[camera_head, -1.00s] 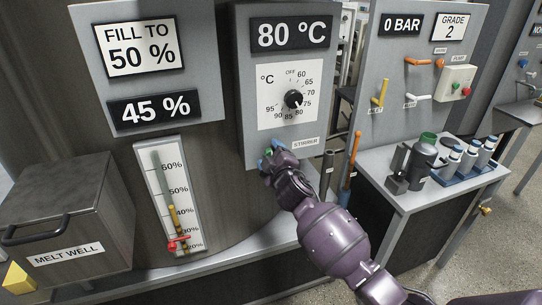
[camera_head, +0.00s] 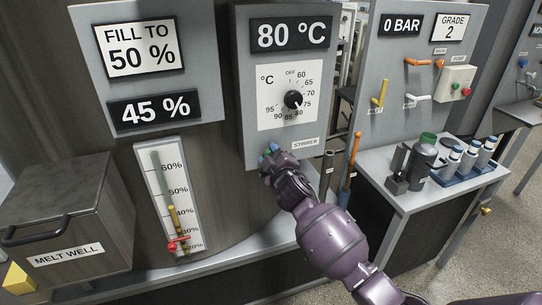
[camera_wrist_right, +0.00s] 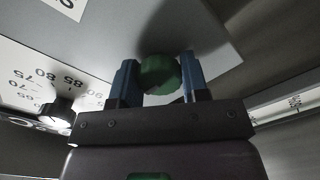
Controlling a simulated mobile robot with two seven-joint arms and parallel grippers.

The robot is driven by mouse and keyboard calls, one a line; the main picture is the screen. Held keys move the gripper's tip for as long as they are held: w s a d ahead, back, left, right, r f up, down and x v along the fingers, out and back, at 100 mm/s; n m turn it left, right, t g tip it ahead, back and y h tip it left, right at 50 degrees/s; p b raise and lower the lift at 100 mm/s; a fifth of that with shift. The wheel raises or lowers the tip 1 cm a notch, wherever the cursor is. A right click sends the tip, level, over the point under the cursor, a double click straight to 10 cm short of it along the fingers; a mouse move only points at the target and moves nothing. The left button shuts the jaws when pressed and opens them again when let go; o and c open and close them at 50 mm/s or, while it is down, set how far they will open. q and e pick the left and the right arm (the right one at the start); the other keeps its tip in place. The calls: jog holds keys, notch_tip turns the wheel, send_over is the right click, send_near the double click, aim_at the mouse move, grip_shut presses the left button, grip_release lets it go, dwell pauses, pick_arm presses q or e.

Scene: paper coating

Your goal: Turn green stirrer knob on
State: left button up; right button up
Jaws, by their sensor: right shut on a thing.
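The green stirrer knob (camera_wrist_right: 158,74) is on the lower part of the grey temperature panel (camera_head: 247,130), left of the STIRRER label (camera_head: 305,143). In the head view my gripper and wrist hide most of it. My right gripper (camera_head: 270,152) is at the knob. In the right wrist view the blue fingers of this gripper (camera_wrist_right: 158,80) are on either side of the knob, shut on it. My left gripper is not in view.
The black temperature dial (camera_head: 293,99) is above the knob. A level gauge (camera_head: 170,200) and the melt well (camera_head: 70,210) are to the left. A side table (camera_head: 410,200) with a dark jug and several bottles is to the right.

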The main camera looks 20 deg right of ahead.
jog(key=shift+m, duration=1.2)
jog(key=shift+m+p, duration=0.4)
jog(key=shift+m, duration=0.4)
jog(key=m+p, duration=0.2)
jog(key=m, duration=0.3)
jog(key=shift+m, duration=0.9)
jog(key=shift+m+p, duration=0.3)
jog(key=o, duration=0.9)
